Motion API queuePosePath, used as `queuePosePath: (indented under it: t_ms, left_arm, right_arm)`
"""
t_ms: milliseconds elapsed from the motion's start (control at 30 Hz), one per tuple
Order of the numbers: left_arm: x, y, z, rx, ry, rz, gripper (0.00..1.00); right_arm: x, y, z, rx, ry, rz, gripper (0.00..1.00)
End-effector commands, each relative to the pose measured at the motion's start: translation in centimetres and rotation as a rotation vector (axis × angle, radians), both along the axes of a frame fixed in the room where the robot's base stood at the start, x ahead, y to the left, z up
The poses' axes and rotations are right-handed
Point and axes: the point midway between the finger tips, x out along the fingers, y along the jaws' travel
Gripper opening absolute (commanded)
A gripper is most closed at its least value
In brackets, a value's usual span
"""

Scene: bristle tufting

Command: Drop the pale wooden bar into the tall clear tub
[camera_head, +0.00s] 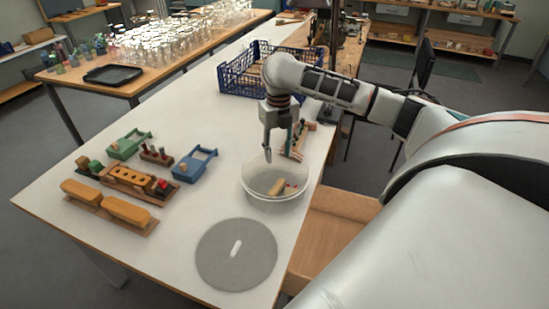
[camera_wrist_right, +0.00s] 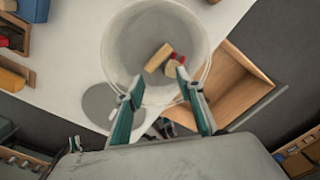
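The tall clear tub (camera_head: 262,203) stands near the table's right edge; its round open top also shows in the right wrist view (camera_wrist_right: 126,45). A pale wooden bar (camera_head: 277,187) lies inside it, and it also shows in the right wrist view (camera_wrist_right: 157,58). A smaller pale piece with a red part (camera_wrist_right: 174,64) lies beside the bar in the tub. My right gripper (camera_head: 268,150) is above the tub, pointing down. In the right wrist view its fingers (camera_wrist_right: 158,84) are apart with nothing between them. My left gripper is not in view.
A grey round disc (camera_head: 220,270) with a white mark lies in front of the tub. A blue tray (camera_head: 188,171), a green tray (camera_head: 122,150) and wooden blocks stand left. A blue crate (camera_head: 235,84) is behind. An open wooden box (camera_head: 325,245) is below the right edge.

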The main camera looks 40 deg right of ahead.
Motion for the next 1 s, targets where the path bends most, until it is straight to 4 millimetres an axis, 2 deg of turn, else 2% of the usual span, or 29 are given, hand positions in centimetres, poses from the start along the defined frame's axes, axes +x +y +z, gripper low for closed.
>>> queuePosePath:
  t_ms: [167, 400, 600, 800, 1000]
  left_arm:
    - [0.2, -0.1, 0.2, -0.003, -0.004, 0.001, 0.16]
    - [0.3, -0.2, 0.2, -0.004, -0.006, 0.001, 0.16]
    - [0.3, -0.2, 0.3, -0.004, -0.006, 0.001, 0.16]
    - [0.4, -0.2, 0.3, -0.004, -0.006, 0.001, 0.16]
    - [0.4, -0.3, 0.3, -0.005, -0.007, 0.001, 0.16]
  right_arm:
    - [0.2, -0.1, 2.2, -0.001, -0.006, 0.000, 0.37]
    - [0.1, 0.0, 7.2, -0.001, -0.006, 0.001, 0.37]
    - [0.1, 0.0, 10.3, -0.001, -0.004, 0.000, 0.37]
    - [0.0, -0.1, 11.7, -0.002, -0.002, -0.001, 0.37]
    - [0.0, 0.0, 11.9, 0.000, 0.000, 0.000, 0.37]
